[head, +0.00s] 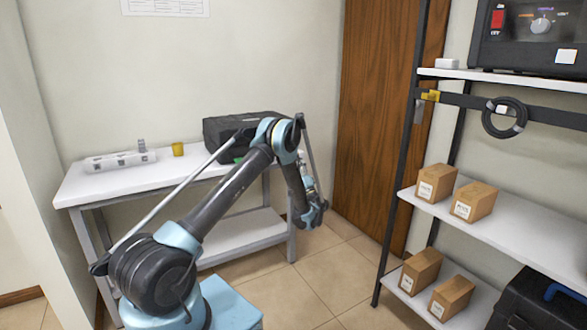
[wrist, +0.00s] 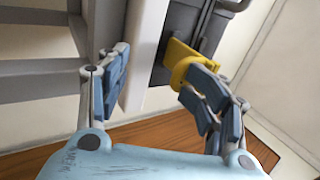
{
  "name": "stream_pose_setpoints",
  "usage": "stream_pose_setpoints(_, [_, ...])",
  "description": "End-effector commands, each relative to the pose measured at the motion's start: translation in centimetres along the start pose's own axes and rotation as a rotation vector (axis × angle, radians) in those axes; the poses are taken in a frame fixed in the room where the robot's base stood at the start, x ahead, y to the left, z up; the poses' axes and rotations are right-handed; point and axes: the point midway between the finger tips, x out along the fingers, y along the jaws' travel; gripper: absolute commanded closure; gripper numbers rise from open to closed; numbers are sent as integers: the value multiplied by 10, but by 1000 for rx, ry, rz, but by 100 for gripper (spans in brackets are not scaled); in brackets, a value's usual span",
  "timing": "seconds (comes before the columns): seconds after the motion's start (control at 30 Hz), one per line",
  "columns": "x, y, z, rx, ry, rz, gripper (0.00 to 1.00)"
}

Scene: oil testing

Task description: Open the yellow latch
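The yellow latch (wrist: 184,60) shows in the wrist view on the side of a dark grey case (wrist: 182,22). My gripper (wrist: 154,72) is open, its two blue-padded fingers spread apart with nothing between the pads. The right fingertip overlaps the latch's lower right part; I cannot tell whether they touch. The left finger is on the far side of a white board edge from the latch. In the head view the black case (head: 222,131) sits on the white table, partly behind my arm. The latch is not discernible there, and my fingers are not clear.
The white table (head: 100,181) also holds a white rack (head: 118,161) and a yellow cup (head: 178,149). A wooden door (head: 380,130) is behind. On the right, a shelf unit (head: 520,225) holds several cardboard boxes. Tiled floor between table and shelves is clear.

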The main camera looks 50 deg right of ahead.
Motion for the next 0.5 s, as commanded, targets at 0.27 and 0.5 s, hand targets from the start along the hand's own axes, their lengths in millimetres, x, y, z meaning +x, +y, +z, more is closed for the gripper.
stream_pose_setpoints(0.27, [2, 2, 0, 0, -1, 5, 60])
stream_pose_setpoints(0.5, [-16, 2, -2, -1, 2, 4, 70])
